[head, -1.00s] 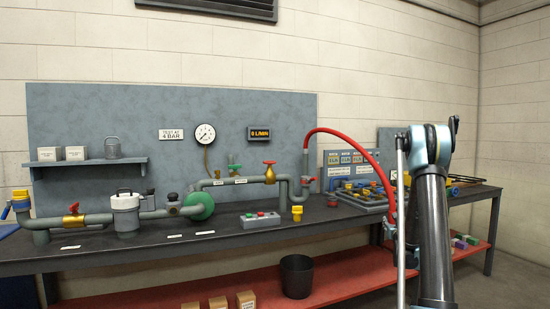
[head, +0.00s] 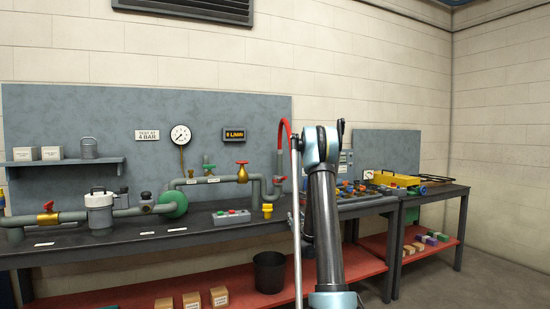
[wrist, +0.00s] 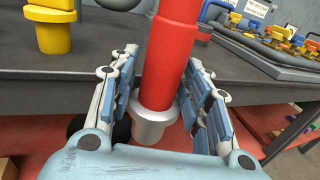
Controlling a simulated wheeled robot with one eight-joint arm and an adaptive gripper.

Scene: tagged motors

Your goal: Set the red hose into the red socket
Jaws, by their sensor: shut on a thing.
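The red hose (head: 284,126) arches up from the pipework at the middle of the bench in the head view, and my arm hides much of it. In the wrist view its thick red end (wrist: 170,55) runs down between the fingers of my gripper (wrist: 158,98) to a grey metal collar (wrist: 153,124). My gripper is shut on this end, in front of the bench's front edge. I cannot make out a red socket for certain in either view.
A tray of coloured fittings (wrist: 265,52) lies on the bench to the right of the hose. A yellow fitting (head: 267,208) stands near the bench's front edge. A black bin (head: 269,271) stands on the red lower shelf (head: 335,271).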

